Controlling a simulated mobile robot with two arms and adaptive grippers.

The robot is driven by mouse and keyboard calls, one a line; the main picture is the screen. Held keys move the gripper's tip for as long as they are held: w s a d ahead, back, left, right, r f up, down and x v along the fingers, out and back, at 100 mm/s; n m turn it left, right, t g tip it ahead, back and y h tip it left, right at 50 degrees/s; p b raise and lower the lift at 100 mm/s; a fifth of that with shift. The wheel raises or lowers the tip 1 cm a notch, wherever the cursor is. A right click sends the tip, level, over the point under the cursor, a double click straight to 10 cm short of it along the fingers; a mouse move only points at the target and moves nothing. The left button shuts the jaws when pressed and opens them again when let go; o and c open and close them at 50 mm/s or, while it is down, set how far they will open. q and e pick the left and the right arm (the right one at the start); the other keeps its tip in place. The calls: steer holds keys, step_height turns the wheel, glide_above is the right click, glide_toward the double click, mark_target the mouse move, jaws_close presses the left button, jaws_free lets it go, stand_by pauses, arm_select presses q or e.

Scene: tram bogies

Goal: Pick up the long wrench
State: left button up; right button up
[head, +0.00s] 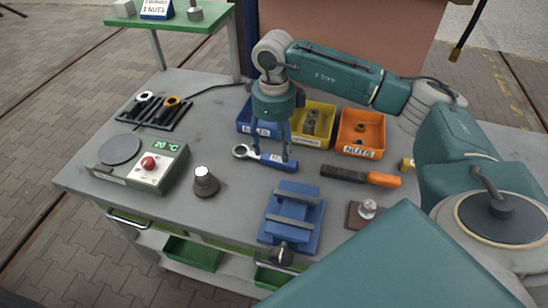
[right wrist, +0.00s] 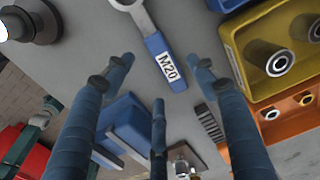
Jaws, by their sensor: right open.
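A wrench (head: 274,162) with a silver ring end and a blue handle lies flat on the grey workbench, ring end to the left. In the right wrist view the wrench (right wrist: 168,65) carries an M20 label, and its ring end is cut off at the top edge. My right gripper (head: 271,155) points down over the wrench, its fingers spread on either side of the handle. It is open and holds nothing. In the head view the fingers partly cover the wrench; whether they touch it I cannot tell. My left gripper is not in view.
Blue, yellow (head: 313,122) and orange (head: 361,132) bins stand behind the wrench. A blue vise (head: 292,218) is in front. An orange-handled tool (head: 362,176) lies to the right.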

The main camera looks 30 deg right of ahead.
mark_target(273, 160)
steer(key=shift+w+f, duration=0.15)
steer(key=shift+f, duration=0.2)
step_height(273, 160, down, 4)
steer(key=p, duration=0.2)
steer(key=shift+f+p, duration=0.15)
steer(key=shift+p, duration=0.2)
steer(key=shift+f, duration=0.25)
steer(key=c, duration=1.4)
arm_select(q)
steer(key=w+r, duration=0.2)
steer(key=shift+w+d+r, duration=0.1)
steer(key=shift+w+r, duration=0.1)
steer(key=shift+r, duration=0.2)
arm_select(e)
jaws_close()
